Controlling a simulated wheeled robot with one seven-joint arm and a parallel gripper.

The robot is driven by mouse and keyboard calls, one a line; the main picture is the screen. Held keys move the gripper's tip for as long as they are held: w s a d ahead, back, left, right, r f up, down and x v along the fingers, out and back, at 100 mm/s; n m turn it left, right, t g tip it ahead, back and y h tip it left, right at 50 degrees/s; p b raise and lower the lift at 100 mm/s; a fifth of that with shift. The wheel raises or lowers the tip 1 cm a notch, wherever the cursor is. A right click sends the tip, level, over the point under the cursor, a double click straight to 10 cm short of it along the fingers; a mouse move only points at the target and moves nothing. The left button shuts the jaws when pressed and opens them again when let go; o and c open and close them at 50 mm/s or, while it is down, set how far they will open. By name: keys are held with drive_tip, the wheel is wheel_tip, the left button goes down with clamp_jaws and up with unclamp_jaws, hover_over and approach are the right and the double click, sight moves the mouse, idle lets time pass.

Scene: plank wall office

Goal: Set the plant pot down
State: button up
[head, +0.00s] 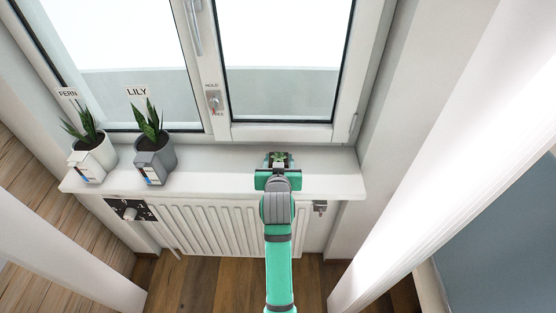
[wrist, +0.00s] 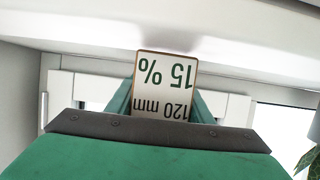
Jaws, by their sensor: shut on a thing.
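My gripper (head: 279,163) is over the right part of the window sill, seen from above in the head view. In the wrist view its fingers (wrist: 163,103) are shut on a small printed card (wrist: 166,88) reading "15 %" and "120 mm" upside down. Whether the card belongs to something larger is hidden. No plant pot shows clearly in my gripper. A white pot (head: 94,160) with a plant and a grey pot (head: 154,158) with a plant stand upright on the sill at the left, apart from my gripper.
Signs "FERN" (head: 68,93) and "LILY" (head: 137,92) are above the two pots. The white sill (head: 215,172) is clear between the grey pot and my gripper. A window frame (head: 275,132) rises behind. A radiator (head: 215,225) with a knob is below. Leaves (wrist: 311,160) show in the wrist view.

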drive_tip(key=shift+f, duration=0.25)
drive_tip(key=o, duration=1.3)
